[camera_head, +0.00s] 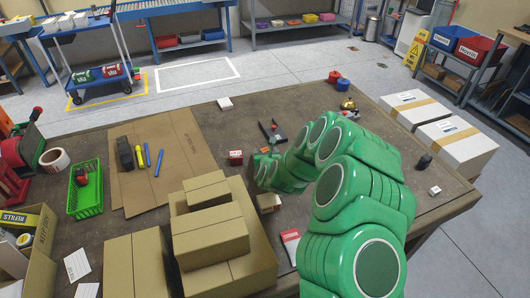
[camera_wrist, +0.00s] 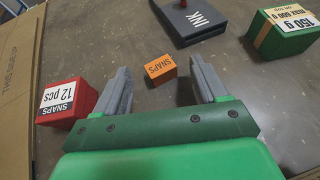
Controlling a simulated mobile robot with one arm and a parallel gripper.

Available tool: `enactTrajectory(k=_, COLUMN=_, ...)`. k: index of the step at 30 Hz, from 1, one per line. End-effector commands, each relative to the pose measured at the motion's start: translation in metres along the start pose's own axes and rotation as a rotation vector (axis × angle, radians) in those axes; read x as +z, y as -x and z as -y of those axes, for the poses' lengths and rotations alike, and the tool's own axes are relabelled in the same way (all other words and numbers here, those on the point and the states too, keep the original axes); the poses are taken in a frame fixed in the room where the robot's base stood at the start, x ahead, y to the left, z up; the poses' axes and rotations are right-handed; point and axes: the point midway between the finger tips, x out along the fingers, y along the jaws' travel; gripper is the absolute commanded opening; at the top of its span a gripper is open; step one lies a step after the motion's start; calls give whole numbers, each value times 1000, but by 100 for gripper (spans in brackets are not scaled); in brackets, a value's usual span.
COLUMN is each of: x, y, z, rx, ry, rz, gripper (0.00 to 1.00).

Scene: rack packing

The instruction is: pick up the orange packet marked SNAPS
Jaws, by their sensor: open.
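The small orange packet marked SNAPS (camera_wrist: 160,70) lies on the brown table in the wrist view. My gripper (camera_wrist: 158,64) is open, with one grey finger on each side of the packet and clear gaps between. Nothing is held. I cannot tell the height of the fingertips above the table. In the head view my green arm reaches over the table, and I cannot make out the orange packet there.
A red box marked SNAPS 12 pcs (camera_wrist: 66,103) stands close outside the left finger; it also shows in the head view (camera_head: 235,157). A dark INK pad (camera_wrist: 192,18) lies beyond the packet. A green box (camera_wrist: 286,30) is at upper right. Cardboard (camera_wrist: 18,75) lies far left.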

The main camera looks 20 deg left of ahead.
Motion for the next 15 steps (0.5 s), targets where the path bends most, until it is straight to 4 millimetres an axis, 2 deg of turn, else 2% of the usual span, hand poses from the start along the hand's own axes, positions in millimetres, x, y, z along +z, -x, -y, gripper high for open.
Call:
enactTrajectory(k=6, x=0, y=-16, z=0, rx=0, ry=1, rz=-1, gripper=72)
enactTrajectory(k=15, x=0, y=-19, z=0, rx=1, ry=-1, rz=-1, gripper=72)
